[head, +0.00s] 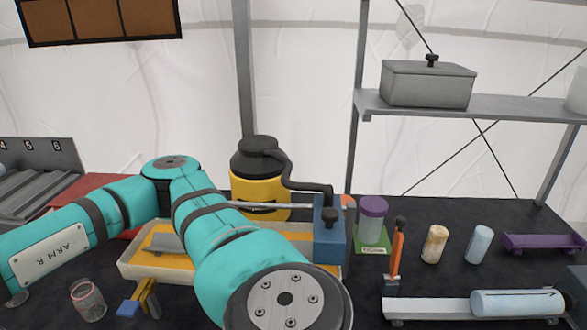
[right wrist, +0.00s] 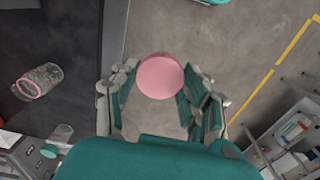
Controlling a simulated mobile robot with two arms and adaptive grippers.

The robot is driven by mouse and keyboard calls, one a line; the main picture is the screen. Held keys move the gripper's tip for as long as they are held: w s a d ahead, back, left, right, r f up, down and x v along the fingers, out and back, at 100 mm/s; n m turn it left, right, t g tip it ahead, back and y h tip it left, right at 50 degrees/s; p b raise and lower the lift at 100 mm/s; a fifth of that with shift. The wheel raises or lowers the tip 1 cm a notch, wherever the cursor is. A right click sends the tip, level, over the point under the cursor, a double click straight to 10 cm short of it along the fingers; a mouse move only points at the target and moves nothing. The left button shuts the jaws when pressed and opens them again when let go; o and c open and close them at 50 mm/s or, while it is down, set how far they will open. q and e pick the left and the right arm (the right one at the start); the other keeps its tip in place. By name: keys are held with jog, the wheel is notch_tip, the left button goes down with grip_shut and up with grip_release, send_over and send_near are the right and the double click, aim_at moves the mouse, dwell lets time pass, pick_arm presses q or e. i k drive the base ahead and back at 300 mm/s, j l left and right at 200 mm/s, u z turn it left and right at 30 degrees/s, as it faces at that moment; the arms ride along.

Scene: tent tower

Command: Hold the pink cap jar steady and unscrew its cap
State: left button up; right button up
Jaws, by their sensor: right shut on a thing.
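The clear jar (head: 87,300) stands uncapped near the front left of the dark table in the head view, with a pinkish band near its top. It also shows at the left of the right wrist view (right wrist: 38,80), apart from my gripper. My right gripper (right wrist: 160,88) is shut on the round pink cap (right wrist: 160,76), with its fingers on both sides of it. The cap is away from the jar, with grey floor behind it. Neither gripper's fingers show in the head view. My left gripper is not in view.
A shallow tray (head: 128,268) lies behind my arm, with a yellow and black canister (head: 260,190) behind it. A blue and yellow tool (head: 143,302) lies right of the jar. A purple-lidded jar (head: 372,215) and several small items stand at right.

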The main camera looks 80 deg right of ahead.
aim_at(87, 299)
jog(key=k+z, duration=0.3)
jog(key=z, duration=0.15)
jog(key=k+l+z, duration=0.15)
jog(key=z, duration=0.25)
jog(key=k+l+z, duration=0.25)
jog(key=z, duration=0.2)
jog(key=k+z, duration=0.1)
jog(key=z, duration=0.8)
jog(key=i, duration=0.5)
